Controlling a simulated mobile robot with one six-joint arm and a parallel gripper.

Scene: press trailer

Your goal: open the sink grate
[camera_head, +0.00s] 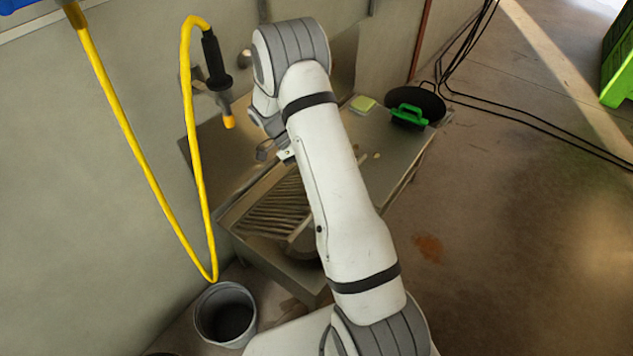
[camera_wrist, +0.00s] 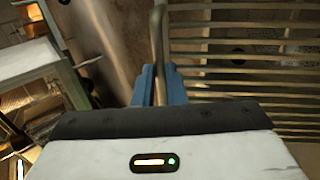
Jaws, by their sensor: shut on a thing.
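The sink grate (camera_head: 272,207) is a panel of parallel metal slats in the sink at the left part of the metal counter. Its slats fill the right side of the wrist view (camera_wrist: 262,62). My gripper (camera_wrist: 157,84) has blue fingers, shut on the grate's metal bar (camera_wrist: 158,35) at the edge of the slats. In the head view my arm hides part of the grate and most of my gripper. I cannot tell from these views whether the grate is lifted.
The metal counter (camera_head: 393,150) carries a black pan with a green handle (camera_head: 411,113) and a yellow-green sponge (camera_head: 363,104). A yellow hose (camera_head: 190,120) with a black spray handle (camera_head: 214,60) hangs at left. A grey bucket (camera_head: 226,290) stands below. Floor at right is mostly clear.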

